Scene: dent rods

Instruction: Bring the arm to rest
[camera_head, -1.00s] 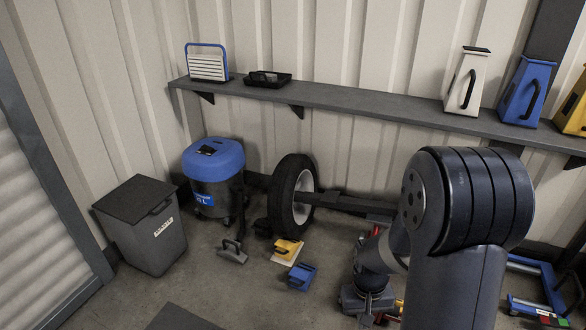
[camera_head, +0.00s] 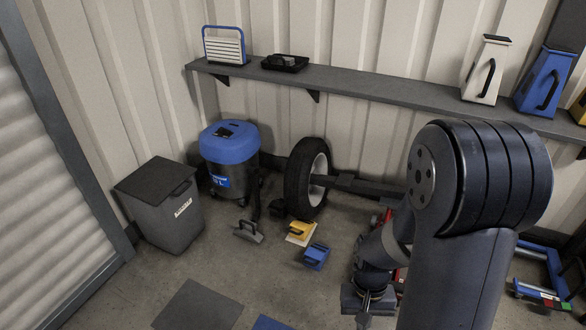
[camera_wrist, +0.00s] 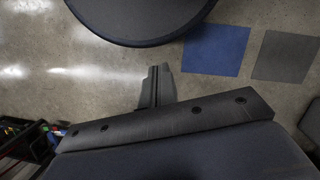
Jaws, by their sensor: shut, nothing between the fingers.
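My arm fills the right of the head view, with a large dark joint in front. My gripper (camera_head: 366,312) hangs low behind it, pointing down near the floor, small and partly cut by my arm. In the wrist view my gripper (camera_wrist: 154,84) shows as two dark fingers pressed together over bare concrete floor. It is shut and holds nothing.
A wheel on an axle (camera_head: 307,178), a blue-topped vacuum (camera_head: 229,160) and a grey bin (camera_head: 160,208) stand by the wall. A yellow tool (camera_head: 301,231) and a blue tool (camera_head: 316,256) lie on the floor. A wall shelf (camera_head: 350,93) runs behind. Floor mats (camera_head: 200,305) lie in front.

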